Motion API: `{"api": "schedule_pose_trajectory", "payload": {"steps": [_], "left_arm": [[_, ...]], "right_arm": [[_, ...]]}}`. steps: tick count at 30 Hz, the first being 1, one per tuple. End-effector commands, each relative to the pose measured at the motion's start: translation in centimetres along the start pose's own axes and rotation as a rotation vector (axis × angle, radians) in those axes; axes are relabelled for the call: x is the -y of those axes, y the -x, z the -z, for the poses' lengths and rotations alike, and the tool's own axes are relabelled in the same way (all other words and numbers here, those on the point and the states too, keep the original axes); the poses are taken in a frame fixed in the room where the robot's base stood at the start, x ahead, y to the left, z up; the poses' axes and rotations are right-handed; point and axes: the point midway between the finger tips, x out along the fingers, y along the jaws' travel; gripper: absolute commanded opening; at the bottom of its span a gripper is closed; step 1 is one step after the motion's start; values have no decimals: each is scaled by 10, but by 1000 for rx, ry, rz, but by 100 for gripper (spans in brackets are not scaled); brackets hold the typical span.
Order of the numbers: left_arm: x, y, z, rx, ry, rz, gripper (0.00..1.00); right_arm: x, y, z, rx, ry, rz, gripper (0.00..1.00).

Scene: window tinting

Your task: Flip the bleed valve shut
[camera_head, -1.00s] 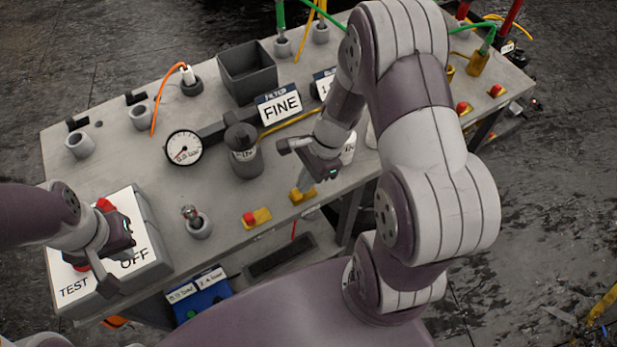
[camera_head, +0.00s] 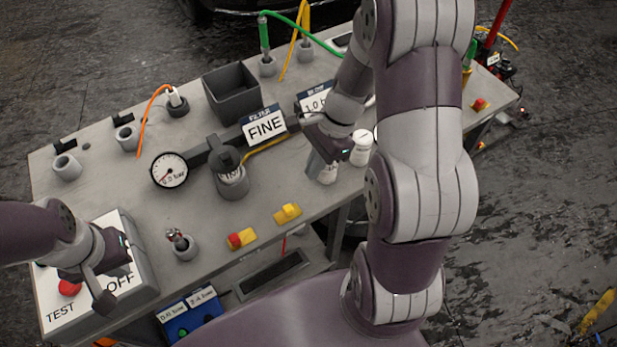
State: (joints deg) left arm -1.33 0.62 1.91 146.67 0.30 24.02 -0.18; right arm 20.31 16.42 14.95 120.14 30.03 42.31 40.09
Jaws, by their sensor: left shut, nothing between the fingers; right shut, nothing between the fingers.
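Two small yellow fittings sit along the front edge of the grey bench. One, with a red end (camera_head: 241,239), is on the left. The other is all yellow (camera_head: 288,213), and its top lies low and flat. No label shows which is the bleed valve. My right gripper (camera_head: 316,172) is shut and empty, behind and right of the all-yellow fitting and apart from it, beside the white bottles. My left gripper (camera_head: 104,290) is shut and empty, over the white TEST/OFF box (camera_head: 128,284) and right of its red button (camera_head: 69,287).
A round gauge (camera_head: 169,170), a dark canister (camera_head: 232,181) and a FINE sign (camera_head: 265,127) stand mid-bench. A white bottle (camera_head: 362,149) is right of my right gripper. A metal-topped holder (camera_head: 183,246) stands near the front edge. A dark open bin (camera_head: 232,94) is behind.

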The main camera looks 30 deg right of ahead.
Motion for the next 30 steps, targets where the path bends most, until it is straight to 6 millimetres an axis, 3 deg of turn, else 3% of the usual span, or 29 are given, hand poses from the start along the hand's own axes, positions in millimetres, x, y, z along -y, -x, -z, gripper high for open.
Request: {"api": "schedule_pose_trajectory", "payload": {"steps": [9, 15, 30], "left_arm": [[0, -7, -1, 0, 0, 0, 0], [0, -11, -1, 0, 0, 0, 0], [0, -12, -1, 0, 0, 0, 0]], "right_arm": [[0, -60, 1, 0, 3, -3, 0], [1, -87, 1, -1, 2, 0, 0], [1, -94, -1, -1, 3, 1, 0]]}}
